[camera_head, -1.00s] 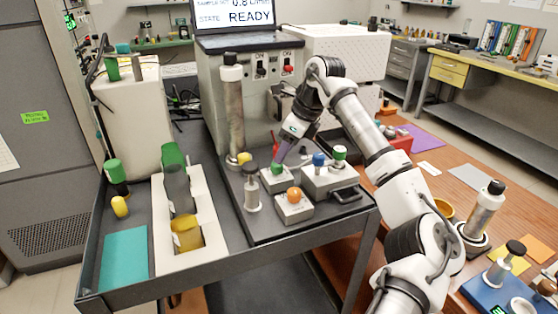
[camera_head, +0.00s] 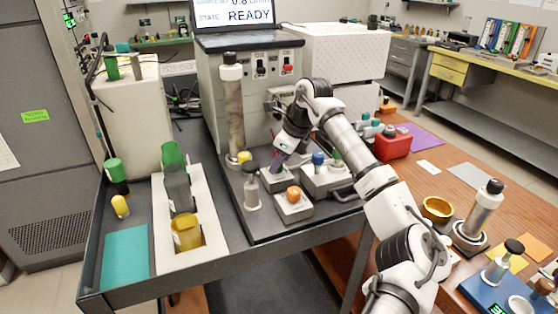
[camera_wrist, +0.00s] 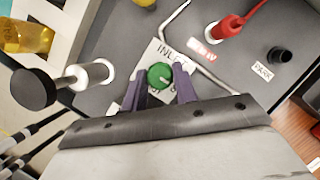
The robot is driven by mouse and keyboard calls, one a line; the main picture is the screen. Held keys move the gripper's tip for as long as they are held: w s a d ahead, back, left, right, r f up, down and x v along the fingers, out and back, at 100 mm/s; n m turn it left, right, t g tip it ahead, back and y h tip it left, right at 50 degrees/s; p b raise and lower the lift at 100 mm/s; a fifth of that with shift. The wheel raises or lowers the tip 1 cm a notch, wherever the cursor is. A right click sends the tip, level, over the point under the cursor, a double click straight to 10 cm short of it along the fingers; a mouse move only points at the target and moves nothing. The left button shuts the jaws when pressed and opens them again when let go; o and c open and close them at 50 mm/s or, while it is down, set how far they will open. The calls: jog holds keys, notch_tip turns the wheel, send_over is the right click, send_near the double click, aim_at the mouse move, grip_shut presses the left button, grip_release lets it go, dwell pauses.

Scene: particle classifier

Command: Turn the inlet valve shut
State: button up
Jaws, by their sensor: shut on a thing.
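The inlet valve is a round green knob (camera_wrist: 159,76) with a white pointer line, on a pale block marked "INLET" in the wrist view. My gripper's purple fingers (camera_wrist: 160,92) stand on either side of the knob and are shut on it. In the head view my gripper (camera_head: 277,163) points down onto the pale inlet block (camera_head: 278,179), and its fingers hide most of the knob. The pointer line lies nearly level in the wrist view, sloping slightly down to the right.
An orange knob (camera_head: 293,194) stands in front, and a blue knob (camera_head: 318,158) to the right. A black-capped post (camera_head: 251,186) and a tall cylinder (camera_head: 233,110) stand left. A red handle (camera_wrist: 230,27) and a "PARK" label (camera_wrist: 263,71) show in the wrist view.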

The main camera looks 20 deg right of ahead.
jog(key=shift+f+m+b, duration=0.1)
jog(key=shift+m+b, duration=0.3)
jog(key=shift+c, duration=0.3)
jog(key=shift+f+m+t+h+b, duration=0.1)
jog(key=shift+m+t+h+b, duration=0.3)
jog(key=shift+m+b, duration=0.55)
jog(key=m+h+b, duration=0.1)
jog(key=m+b, duration=0.1)
jog(key=m, duration=0.1)
jog(key=m+h+b, duration=0.1)
jog(key=m+b, duration=0.1)
jog(key=m, duration=0.1)
jog(key=shift+a+m+t+h+b, duration=0.2)
jog(key=shift+m+t+h+b, duration=0.1)
jog(key=shift+b, duration=0.1)
jog(key=m+h+b, duration=0.1)
jog(key=m, duration=0.1)
jog(key=m+b, duration=0.2)
jog(key=shift+a+m+h, duration=0.15)
jog(key=shift+m+h, duration=0.1)
jog(key=shift+h, duration=0.15)
jog(key=m+g+h+b, duration=0.1)
jog(key=m, duration=0.3)
jog(key=shift+r+b, duration=0.2)
jog(key=shift+b, duration=0.2)
jog(key=o, duration=1)
